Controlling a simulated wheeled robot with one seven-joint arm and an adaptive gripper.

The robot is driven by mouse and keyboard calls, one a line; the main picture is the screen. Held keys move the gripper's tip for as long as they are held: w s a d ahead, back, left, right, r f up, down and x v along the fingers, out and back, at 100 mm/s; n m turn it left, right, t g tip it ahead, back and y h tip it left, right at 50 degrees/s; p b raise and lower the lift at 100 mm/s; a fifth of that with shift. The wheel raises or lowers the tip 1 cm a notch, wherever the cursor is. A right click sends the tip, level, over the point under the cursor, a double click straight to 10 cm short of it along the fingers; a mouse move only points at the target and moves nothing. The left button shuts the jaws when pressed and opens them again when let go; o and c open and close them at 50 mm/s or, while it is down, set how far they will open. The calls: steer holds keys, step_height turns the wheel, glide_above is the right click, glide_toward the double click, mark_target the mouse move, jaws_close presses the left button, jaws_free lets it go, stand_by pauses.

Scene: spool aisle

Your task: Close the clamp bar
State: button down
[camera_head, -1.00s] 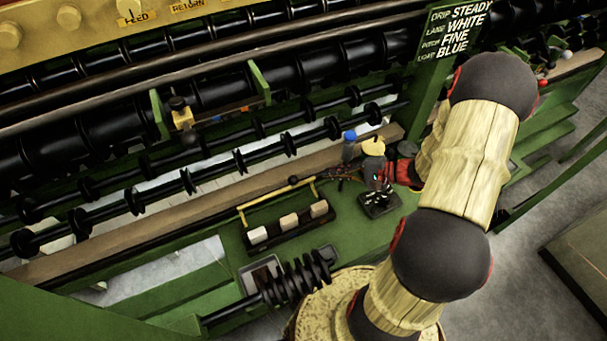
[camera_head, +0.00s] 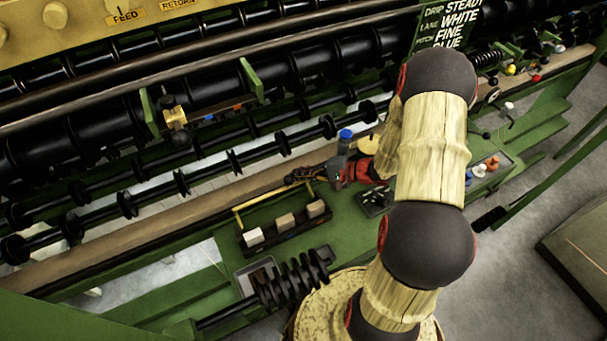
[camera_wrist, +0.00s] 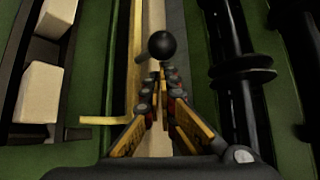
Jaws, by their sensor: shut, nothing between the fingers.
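The clamp bar (camera_head: 268,197) is a thin yellow rod with bent ends, along the machine-side edge of a dark tray (camera_head: 290,233) holding pale blocks. It stands beside the blocks, not over them. In the wrist view the yellow bar (camera_wrist: 134,60) runs upright left of centre, with a bent arm at its lower end. A black ball knob (camera_wrist: 162,45) is close to its right side; a short stub seems to link them. My gripper (camera_head: 296,179) is shut and empty at the knob. In the wrist view my fingertips (camera_wrist: 160,75) appear just below the knob; contact is unclear.
Black ringed rollers (camera_head: 230,160) run along the machine just beyond the wooden rail (camera_head: 160,222). A black coil (camera_head: 292,281) and a small grey bin (camera_head: 258,272) are on the near side. A blue-capped item (camera_head: 345,134) stands behind my gripper.

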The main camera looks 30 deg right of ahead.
steer(key=shift+s+b, duration=0.1)
steer(key=shift+b, duration=0.25)
steer(key=shift+s+b, duration=0.25)
steer(key=shift+b, duration=0.2)
steer(key=shift+s+r+n+t+b, duration=0.1)
steer(key=shift+s+n+t+b, duration=0.05)
steer(key=shift+n+t+b, duration=0.2)
steer(key=shift+s, duration=0.1)
steer(key=s+n+t+b, duration=0.1)
steer(key=s+b, duration=0.2)
steer(key=s+f+t+y+b, duration=0.1)
steer(key=s+b, duration=0.2)
steer(key=b, duration=0.1)
steer(key=s+n+t+y+b, duration=0.1)
steer(key=s+b, duration=0.2)
steer(key=b, duration=0.1)
steer(key=shift+s+a+f+n, duration=0.1)
steer(key=shift+s+f+n, duration=0.05)
steer(key=shift+f+n, duration=0.2)
steer(key=shift+s+f+b, duration=0.65)
steer(key=shift+s+f, duration=0.65)
steer(key=shift+s, duration=0.15)
